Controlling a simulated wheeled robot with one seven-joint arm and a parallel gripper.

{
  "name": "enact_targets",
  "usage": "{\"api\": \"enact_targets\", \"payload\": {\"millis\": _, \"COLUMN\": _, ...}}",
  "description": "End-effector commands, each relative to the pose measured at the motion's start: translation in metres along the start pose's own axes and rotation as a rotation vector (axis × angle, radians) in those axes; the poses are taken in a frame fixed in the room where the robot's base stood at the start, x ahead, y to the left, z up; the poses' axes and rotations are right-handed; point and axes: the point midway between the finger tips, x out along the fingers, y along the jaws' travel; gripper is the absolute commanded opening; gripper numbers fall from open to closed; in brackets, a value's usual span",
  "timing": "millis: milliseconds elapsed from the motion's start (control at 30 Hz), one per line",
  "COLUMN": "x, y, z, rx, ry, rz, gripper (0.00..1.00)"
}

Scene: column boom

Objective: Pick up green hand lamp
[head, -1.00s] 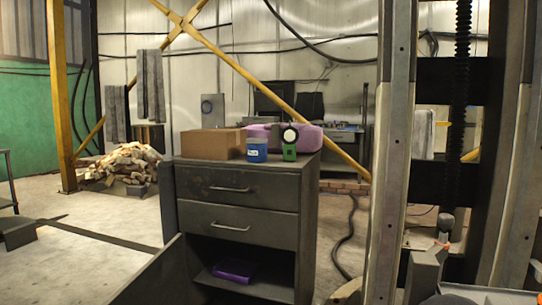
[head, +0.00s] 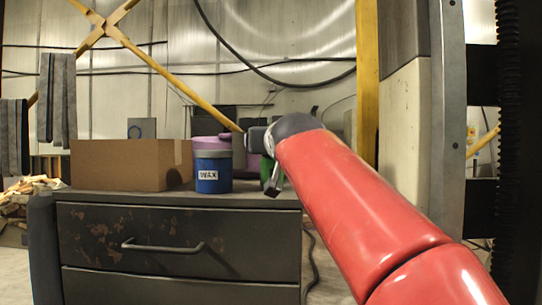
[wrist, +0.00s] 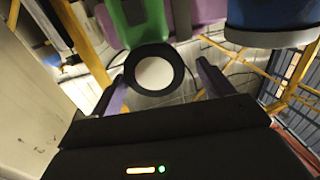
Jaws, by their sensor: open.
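The green hand lamp (head: 266,171) stands on the cabinet top near its right end, mostly hidden behind my gripper and arm in the head view. In the wrist view its green body (wrist: 141,22) is at the top, and its round black-rimmed head with a pale lens (wrist: 154,72) lies between my fingers. My gripper (wrist: 160,82) is open, with one finger on each side of the lamp's head. I see no clear contact between fingers and lamp.
A blue WAX tub (head: 213,172) stands close to the lamp, and it also shows in the wrist view (wrist: 270,22). A cardboard box (head: 125,165) is farther left. A purple case (head: 207,143) lies behind. The dark cabinet (head: 180,240) carries them all.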

Motion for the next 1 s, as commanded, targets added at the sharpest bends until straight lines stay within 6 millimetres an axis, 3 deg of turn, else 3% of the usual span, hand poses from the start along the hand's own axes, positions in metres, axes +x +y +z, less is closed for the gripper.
{"api": "enact_targets", "payload": {"millis": 367, "x": 0.048, "y": 0.007, "z": 0.003, "rx": 0.000, "ry": -0.003, "rz": 0.003, "gripper": 0.80}}
{"api": "enact_targets", "payload": {"millis": 667, "x": 0.053, "y": 0.006, "z": 0.006, "rx": 0.001, "ry": -0.002, "rz": 0.000, "gripper": 0.80}}
{"api": "enact_targets", "payload": {"millis": 1000, "x": 0.053, "y": 0.006, "z": 0.006, "rx": 0.001, "ry": -0.002, "rz": 0.000, "gripper": 0.38}}
